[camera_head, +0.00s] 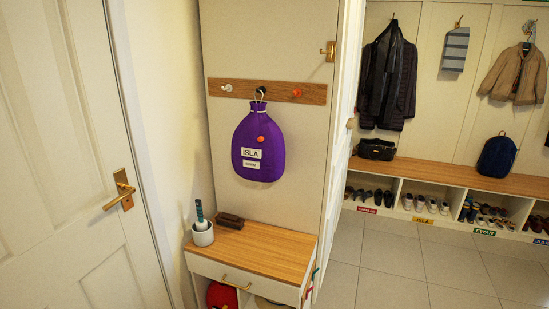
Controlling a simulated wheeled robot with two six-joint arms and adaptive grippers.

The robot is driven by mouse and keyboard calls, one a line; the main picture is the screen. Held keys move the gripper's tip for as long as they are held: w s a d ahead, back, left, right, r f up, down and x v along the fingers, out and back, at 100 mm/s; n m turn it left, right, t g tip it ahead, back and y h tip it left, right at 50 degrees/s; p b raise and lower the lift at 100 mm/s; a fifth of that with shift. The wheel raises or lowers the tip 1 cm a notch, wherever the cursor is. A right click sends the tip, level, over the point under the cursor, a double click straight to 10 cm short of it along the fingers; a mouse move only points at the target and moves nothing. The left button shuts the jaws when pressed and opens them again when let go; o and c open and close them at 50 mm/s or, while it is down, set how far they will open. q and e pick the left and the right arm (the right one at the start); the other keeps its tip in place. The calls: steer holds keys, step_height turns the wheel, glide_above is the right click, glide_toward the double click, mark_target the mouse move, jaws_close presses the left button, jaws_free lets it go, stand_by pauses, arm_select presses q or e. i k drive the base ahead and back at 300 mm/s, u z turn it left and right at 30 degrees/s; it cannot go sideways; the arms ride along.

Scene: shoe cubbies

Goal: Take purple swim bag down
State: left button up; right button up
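The purple swim bag (259,143) hangs by a cord loop from the dark middle peg of a wooden peg rail (235,87) on the wall panel. It carries white labels; the upper one reads ISLA, the lower one is too small to read surely. A small orange round piece shows on its front. The bag hangs clear above the wooden-topped cabinet (285,252). Neither of my grippers is in view.
A white cup (202,234) with a teal-handled item and a brown brush-like block (230,220) stand on the cabinet. A white door (75,160) with brass handle is at left. Coats and a shoe-cubby bench (450,174) are at right. The tiled floor (400,270) in front is clear.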

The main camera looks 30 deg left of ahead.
mark_target(264, 161)
steer(key=z, duration=0.6)
steer(key=i, duration=2.2)
steer(key=u, duration=1.25)
steer(key=i, duration=0.7)
steer(key=u, duration=0.7)
